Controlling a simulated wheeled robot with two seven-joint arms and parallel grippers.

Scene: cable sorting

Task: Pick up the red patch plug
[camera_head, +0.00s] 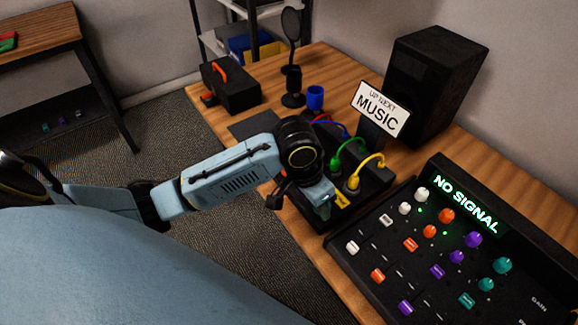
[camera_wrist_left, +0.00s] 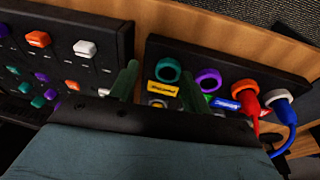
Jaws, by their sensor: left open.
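The red patch plug (camera_wrist_left: 251,104) stands at the orange-ringed socket of the black patch box (camera_wrist_left: 290,58) in the left wrist view, right of my left gripper (camera_wrist_left: 159,72). The gripper is open and empty, its two greenish fingers over the box near the teal-ringed socket and a yellow label (camera_wrist_left: 163,89). A blue plug (camera_wrist_left: 283,108) is at the white-ringed socket beside the red one. In the head view, my left gripper (camera_head: 325,208) is at the box's near edge; the wrist hides the red plug's end, and only part of the red cable (camera_head: 322,117) shows behind.
Green (camera_head: 335,166) and yellow (camera_head: 353,183) plugs sit in the box close to the gripper. A mixer (camera_head: 450,250) reading "NO SIGNAL" lies to the right. A "MUSIC" sign (camera_head: 381,108), speaker (camera_head: 430,85), blue cup (camera_head: 315,97) and microphone (camera_head: 292,75) stand behind.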

